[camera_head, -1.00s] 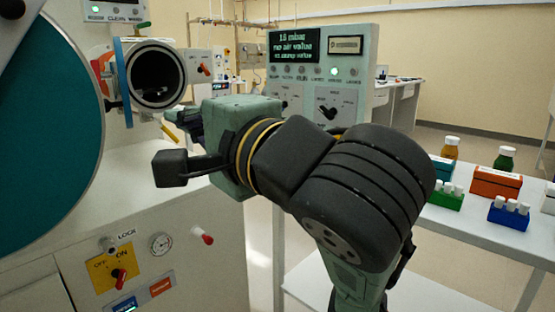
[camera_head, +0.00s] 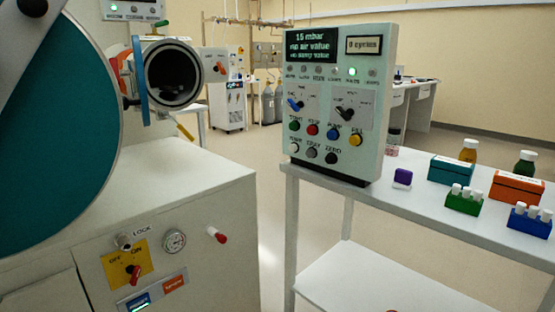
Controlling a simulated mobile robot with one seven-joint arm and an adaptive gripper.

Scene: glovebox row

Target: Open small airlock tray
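The small airlock (camera_head: 150,110) is a short round metal tube on the upper left, beside the large teal disc. Its round mouth faces me and is dark inside. A blue upright plate (camera_head: 140,80) stands at the near-left side of the tube. A yellow bar (camera_head: 185,132) shows just below and right of the mouth. My gripper is out of view.
A large teal disc (camera_head: 50,160) fills the left. The white cabinet (camera_head: 200,190) below has a red switch and gauge. A control box (camera_head: 340,100) stands on a white table (camera_head: 400,200) with boxes, bottles and vial racks. Floor shows between cabinet and table.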

